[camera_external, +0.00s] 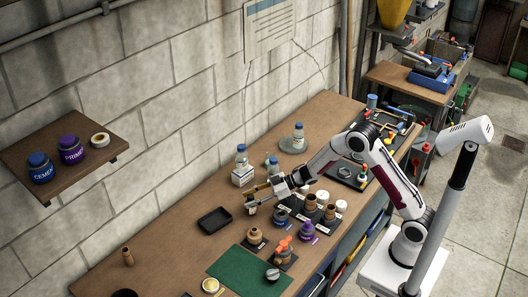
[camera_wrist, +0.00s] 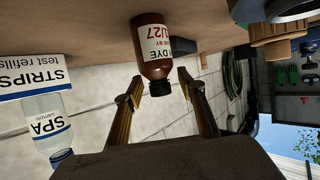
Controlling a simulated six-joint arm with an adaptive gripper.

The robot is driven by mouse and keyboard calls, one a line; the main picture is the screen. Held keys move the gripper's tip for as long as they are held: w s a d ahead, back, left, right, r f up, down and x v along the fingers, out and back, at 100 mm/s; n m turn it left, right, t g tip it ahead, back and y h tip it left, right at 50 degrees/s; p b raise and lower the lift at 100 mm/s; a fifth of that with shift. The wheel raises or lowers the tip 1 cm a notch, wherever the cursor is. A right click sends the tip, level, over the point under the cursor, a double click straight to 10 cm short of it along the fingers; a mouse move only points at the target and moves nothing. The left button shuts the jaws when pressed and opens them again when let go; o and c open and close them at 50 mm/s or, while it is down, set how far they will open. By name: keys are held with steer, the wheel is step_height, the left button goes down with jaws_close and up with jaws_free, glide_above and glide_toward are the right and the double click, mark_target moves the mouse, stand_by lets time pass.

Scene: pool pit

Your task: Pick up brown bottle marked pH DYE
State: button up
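In the wrist view, which looks upside down, the brown bottle (camera_wrist: 152,40) has a white label reading DYE, part of a word before it, and 27 in red. Its dark cap (camera_wrist: 160,88) points down in the picture, toward my gripper (camera_wrist: 160,82). My gripper is open, its two fingers spread on either side of the cap area, with nothing held; I cannot tell the exact depth gap. In the external view my gripper (camera_external: 251,203) is low over the bench, left of the jars. I cannot make out the brown bottle there; the gripper may hide it.
A clear SPA sample bottle (camera_wrist: 45,120) stands on a white STRIPS box (camera_wrist: 32,78) close by. A black tray (camera_external: 214,220) lies left of my gripper. Several jars (camera_external: 309,203) stand to its right. A green mat (camera_external: 248,272) lies in front.

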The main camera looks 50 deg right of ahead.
steer(key=shift+c, duration=0.5)
jaws_close()
steer(key=shift+r, duration=0.1)
steer(key=shift+r, duration=4.95)
